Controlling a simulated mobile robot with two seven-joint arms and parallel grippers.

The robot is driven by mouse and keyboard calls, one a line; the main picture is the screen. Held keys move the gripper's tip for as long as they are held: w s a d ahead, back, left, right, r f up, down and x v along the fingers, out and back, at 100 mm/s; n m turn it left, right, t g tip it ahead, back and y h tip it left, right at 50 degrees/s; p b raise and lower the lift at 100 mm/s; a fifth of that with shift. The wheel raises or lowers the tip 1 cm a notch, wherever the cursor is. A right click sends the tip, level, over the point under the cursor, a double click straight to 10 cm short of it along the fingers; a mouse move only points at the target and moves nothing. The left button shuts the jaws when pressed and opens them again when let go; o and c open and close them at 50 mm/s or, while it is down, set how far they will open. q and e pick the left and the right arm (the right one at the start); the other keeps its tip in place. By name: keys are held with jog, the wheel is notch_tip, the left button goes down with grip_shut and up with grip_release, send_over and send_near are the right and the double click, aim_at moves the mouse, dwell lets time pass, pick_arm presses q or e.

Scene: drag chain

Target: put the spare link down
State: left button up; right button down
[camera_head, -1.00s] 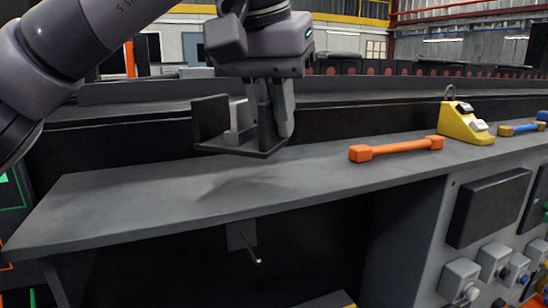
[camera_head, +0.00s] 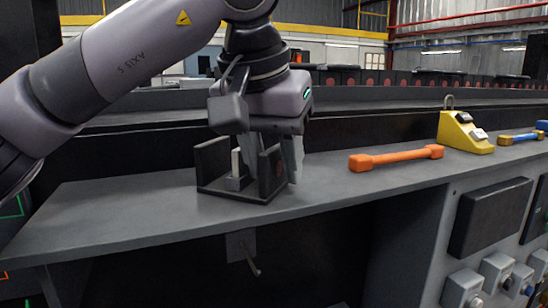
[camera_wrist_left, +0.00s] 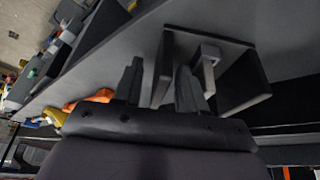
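The spare link (camera_head: 236,192) is a dark U-shaped piece with two upright side walls and a pale grey tab inside. In the head view it sits upright on the grey bench shelf, near its front edge. The wrist view also shows the link (camera_wrist_left: 243,92). My left gripper (camera_head: 288,162) is at the link's right wall. In the wrist view its fingers (camera_wrist_left: 159,88) stand apart on either side of that wall, with a gap showing on one side. The gripper looks open around the wall. My right gripper is not in view.
An orange bar handle (camera_head: 396,158) lies right of the link on the shelf (camera_head: 110,210). Further right are a yellow wedge block (camera_head: 462,133) and a blue-and-yellow piece (camera_head: 520,137). The shelf is clear to the left. A dark raised ledge runs behind.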

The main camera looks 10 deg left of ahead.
pick_arm(q)
jog(key=shift+r, duration=0.1)
jog(key=p+v, duration=0.1)
jog(key=v, duration=1.1)
jog(key=shift+p, duration=0.35)
jog(key=shift+r, duration=0.1)
